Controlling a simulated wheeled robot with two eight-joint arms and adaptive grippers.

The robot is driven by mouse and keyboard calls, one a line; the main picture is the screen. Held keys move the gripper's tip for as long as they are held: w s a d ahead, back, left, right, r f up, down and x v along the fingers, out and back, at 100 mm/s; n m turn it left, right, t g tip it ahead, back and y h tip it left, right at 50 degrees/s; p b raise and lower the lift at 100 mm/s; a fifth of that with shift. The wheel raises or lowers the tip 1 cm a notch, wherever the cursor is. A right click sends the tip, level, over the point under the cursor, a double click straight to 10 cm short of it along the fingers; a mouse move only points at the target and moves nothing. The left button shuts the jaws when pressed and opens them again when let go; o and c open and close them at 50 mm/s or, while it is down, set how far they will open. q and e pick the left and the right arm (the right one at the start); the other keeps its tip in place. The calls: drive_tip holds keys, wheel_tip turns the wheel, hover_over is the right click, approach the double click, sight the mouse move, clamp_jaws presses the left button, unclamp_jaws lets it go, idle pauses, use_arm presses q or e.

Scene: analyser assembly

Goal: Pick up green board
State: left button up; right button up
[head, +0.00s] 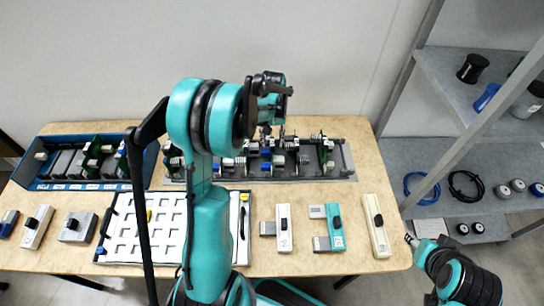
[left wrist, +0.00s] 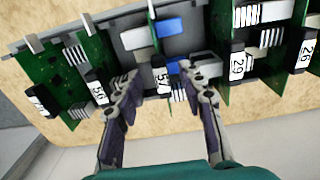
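Several green boards stand upright in the grey rack (head: 345,158) at the back middle; one is at its right end (head: 325,147). In the left wrist view, green boards show at the left (left wrist: 97,48) and right (left wrist: 302,45). My left gripper (head: 277,134) is over the rack's middle. In the left wrist view (left wrist: 160,84) its fingers are apart, with a black label marked 57 (left wrist: 161,80) in line with the gap. I cannot tell whether they touch it. My right gripper (head: 411,240) is at the table's right edge, away from the boards; its fingers are too small to read.
A blue tray (head: 70,186) with more boards stands at the back left. A white slotted tray (head: 130,225) lies in front, partly hidden by my left arm. Loose modules, including a white one (head: 284,228) and a cream one (head: 376,226), lie nearby. Grey shelves (head: 450,155) stand at the right.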

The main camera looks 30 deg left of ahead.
sight(272, 145)
use_arm(q)
wheel_tip(272, 145, down, 3)
drive_tip(key=shift+f+b, duration=0.2)
drive_tip(key=shift+b, duration=0.25)
drive_tip(key=shift+r, duration=0.1)
clamp_jaws()
wheel_tip(272, 145, up, 10)
drive_tip(key=p, duration=0.3)
